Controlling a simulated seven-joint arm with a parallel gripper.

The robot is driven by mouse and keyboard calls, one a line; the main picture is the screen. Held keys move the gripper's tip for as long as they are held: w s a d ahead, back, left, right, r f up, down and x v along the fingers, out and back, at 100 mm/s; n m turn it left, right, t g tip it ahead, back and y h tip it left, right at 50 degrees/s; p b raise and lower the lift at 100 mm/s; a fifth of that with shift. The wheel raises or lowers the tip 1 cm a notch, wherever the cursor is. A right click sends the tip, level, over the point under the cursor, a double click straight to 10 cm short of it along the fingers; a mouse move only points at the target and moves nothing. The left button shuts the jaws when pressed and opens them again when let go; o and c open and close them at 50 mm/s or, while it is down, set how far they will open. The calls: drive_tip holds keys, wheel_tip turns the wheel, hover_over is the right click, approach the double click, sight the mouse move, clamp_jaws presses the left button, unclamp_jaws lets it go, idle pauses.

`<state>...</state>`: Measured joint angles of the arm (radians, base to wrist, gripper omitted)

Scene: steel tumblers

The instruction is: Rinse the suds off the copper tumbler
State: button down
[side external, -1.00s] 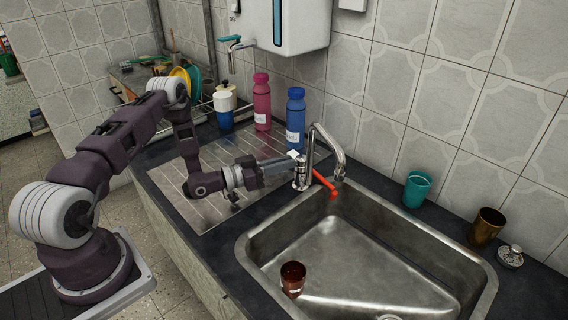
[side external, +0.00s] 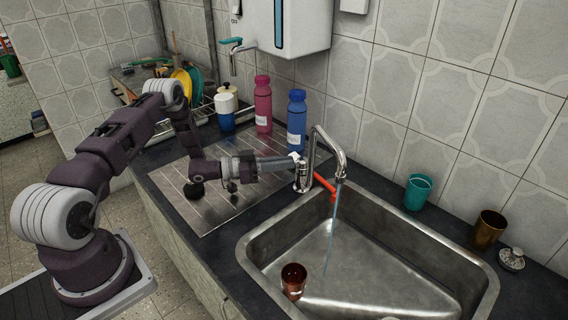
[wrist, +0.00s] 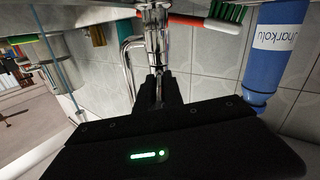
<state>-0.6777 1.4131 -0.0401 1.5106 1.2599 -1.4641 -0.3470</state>
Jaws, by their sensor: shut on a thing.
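The copper tumbler (side external: 293,281) stands in the near left part of the steel sink (side external: 395,305). I cannot tell suds on it at this size. A stream of water (side external: 330,235) falls from the tap spout (side external: 338,165) into the sink, behind and right of the tumbler, apart from it. My gripper (side external: 295,161) is at the tap, left of the sink. In the wrist view my gripper (wrist: 160,88) is shut on the tap's lever (wrist: 159,92). The fingers hide part of the lever.
A red-handled brush (side external: 325,184) lies behind the tap. A blue bottle (side external: 297,122) and a pink bottle (side external: 263,105) stand behind my gripper.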

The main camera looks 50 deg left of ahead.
drive_tip(key=c, duration=1.5)
unclamp_jaws()
drive_tip(key=shift+o, duration=0.2)
drive_tip(key=v, duration=0.7)
